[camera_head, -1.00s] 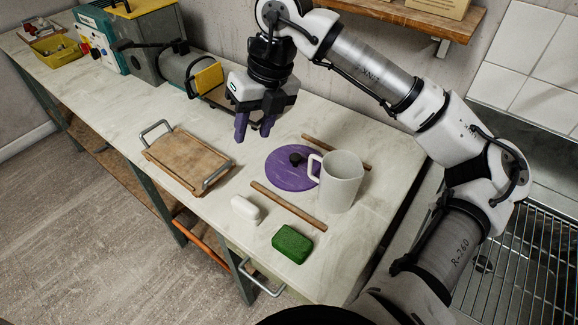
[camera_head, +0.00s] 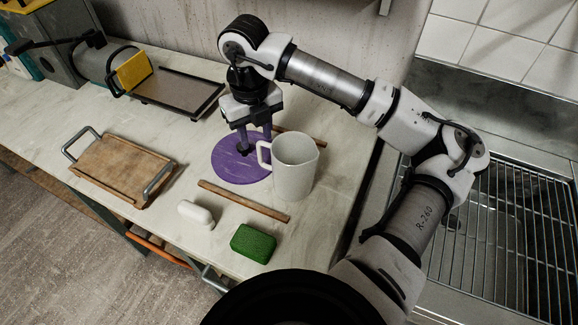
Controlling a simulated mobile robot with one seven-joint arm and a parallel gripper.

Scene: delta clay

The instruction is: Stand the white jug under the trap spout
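The white jug (camera_head: 295,170) stands upright on the worktop at the right, its handle facing left. A round purple disc (camera_head: 232,172) lies flat behind and left of it, with a dark knob (camera_head: 243,148) on it. My gripper (camera_head: 256,137) points down over the disc, just behind the jug's handle. Its fingers look apart, with no jug between them. The gripper partly hides the knob, and I cannot tell whether it touches the knob. I cannot make out a trap spout in view.
A wooden strip (camera_head: 243,201) lies in front of the disc; another lies behind the jug (camera_head: 300,136). A white rounded block (camera_head: 195,214), a green sponge (camera_head: 253,243) and a handled wooden board (camera_head: 120,168) lie nearby. A metal rack (camera_head: 500,235) is at the right. A machine with a tray (camera_head: 178,90) stands at the back left.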

